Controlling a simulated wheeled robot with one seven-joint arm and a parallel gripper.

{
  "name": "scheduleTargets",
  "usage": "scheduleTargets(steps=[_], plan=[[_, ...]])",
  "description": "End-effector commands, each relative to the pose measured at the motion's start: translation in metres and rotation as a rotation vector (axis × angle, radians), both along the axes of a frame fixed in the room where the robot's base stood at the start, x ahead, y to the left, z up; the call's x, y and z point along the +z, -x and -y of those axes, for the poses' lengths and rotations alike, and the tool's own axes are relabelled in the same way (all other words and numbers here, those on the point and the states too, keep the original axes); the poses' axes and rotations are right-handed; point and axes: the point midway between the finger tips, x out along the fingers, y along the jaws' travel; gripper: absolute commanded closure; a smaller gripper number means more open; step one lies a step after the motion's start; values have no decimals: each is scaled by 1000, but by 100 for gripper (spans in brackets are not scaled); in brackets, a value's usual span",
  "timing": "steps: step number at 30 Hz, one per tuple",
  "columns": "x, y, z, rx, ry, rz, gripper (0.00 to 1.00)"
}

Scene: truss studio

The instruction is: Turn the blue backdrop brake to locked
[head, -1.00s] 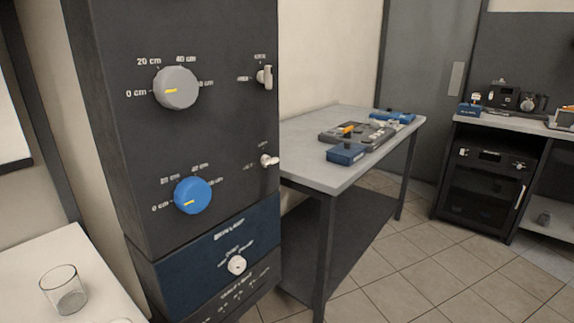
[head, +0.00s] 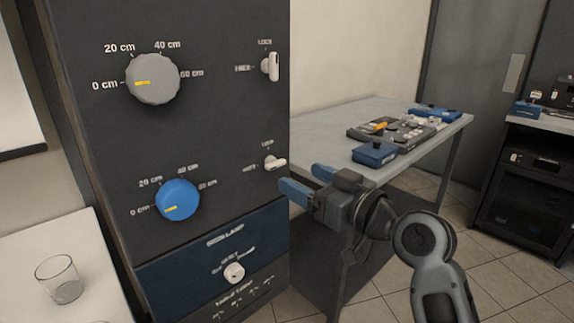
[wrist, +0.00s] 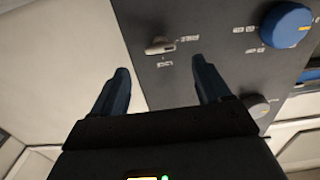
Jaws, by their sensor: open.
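The blue backdrop brake is a small white lever (head: 274,163) on the dark panel, right of the blue knob (head: 178,200). It lies about level, with one label above it and one to its left, too blurred to read surely. My gripper (head: 303,182) is open and empty, just right of and below the lever. In the wrist view, the lever (wrist: 158,46) shows ahead of the gap between my fingertips (wrist: 161,72), apart from them. The blue knob (wrist: 288,24) is at the upper right there.
A grey knob (head: 153,79) and a second white lever (head: 271,66), standing upright, are higher on the panel. A white knob (head: 234,272) is below. A grey table (head: 333,127) with blue boxes stands behind my arm. A glass (head: 60,279) is at lower left.

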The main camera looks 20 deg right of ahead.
Motion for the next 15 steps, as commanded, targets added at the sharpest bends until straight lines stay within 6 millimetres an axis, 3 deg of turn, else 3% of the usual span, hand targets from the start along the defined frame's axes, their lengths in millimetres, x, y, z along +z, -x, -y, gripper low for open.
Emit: scheduleTargets(steps=[15], plan=[[1, -64, -22, 0, 0, 0, 23]])
